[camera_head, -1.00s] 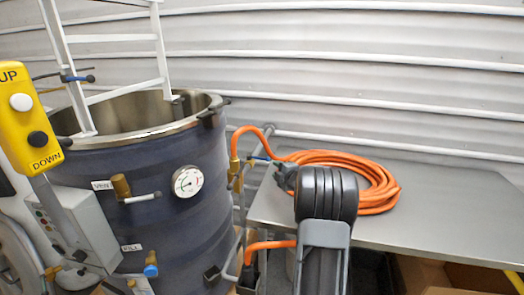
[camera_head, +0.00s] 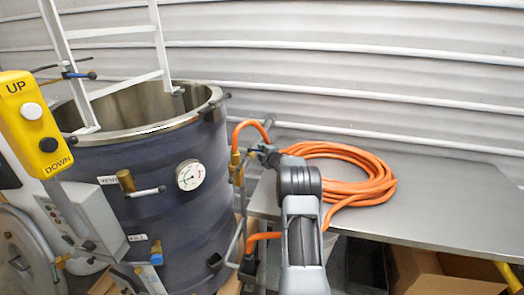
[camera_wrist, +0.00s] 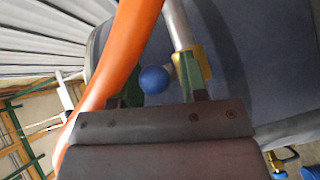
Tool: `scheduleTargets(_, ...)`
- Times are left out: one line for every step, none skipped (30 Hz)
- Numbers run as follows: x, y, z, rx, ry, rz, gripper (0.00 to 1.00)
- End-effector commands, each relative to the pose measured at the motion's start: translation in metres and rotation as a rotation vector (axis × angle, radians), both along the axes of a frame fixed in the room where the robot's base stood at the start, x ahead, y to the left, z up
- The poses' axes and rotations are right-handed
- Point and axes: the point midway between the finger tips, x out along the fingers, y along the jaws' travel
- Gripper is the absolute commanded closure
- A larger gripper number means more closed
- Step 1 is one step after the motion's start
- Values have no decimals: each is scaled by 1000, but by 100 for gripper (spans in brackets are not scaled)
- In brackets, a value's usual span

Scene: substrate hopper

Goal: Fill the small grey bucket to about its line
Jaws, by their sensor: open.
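A metal pipe with a brass fitting (camera_wrist: 198,66) runs just beyond the right finger. An orange hose (camera_wrist: 112,75) passes close on the left. In the head view my arm reaches to the brass-fitted pipework beside the dark blue vessel (camera_head: 150,215); my wrist hides most of the fingers.
A coil of orange hose (camera_head: 365,180) lies on the steel table (camera_head: 440,205) right of my arm. An open cardboard box (camera_head: 440,275) sits under the table. A yellow UP/DOWN pendant (camera_head: 35,120) and a white ladder (camera_head: 112,88) stand on the left.

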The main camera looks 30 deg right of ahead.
Motion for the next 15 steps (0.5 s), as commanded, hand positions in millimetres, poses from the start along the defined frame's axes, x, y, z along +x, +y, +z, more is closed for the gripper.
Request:
scheduleTargets(2,0,0,0,0,0,60)
scheduleTargets(2,0,0,0,0,0,60)
scheduleTargets(3,0,0,0,0,0,60)
scheduleTargets(3,0,0,0,0,-1,60)
scheduleTargets(3,0,0,0,0,-1,60)
scheduleTargets(4,0,0,0,0,-1,60)
scheduleTargets(4,0,0,1,0,-1,60)
scheduleTargets(4,0,0,1,0,-1,60)
scheduleTargets(3,0,-1,1,0,-1,60)
scheduleTargets(3,0,-1,1,0,-1,60)
scheduleTargets(3,0,-1,1,0,-1,60)
scheduleTargets(3,0,-1,1,0,-1,62)
scheduleTargets(3,0,-1,1,0,-1,65)
scheduleTargets(3,0,0,1,0,-1,67)
scheduleTargets(3,0,0,1,0,-1,71)
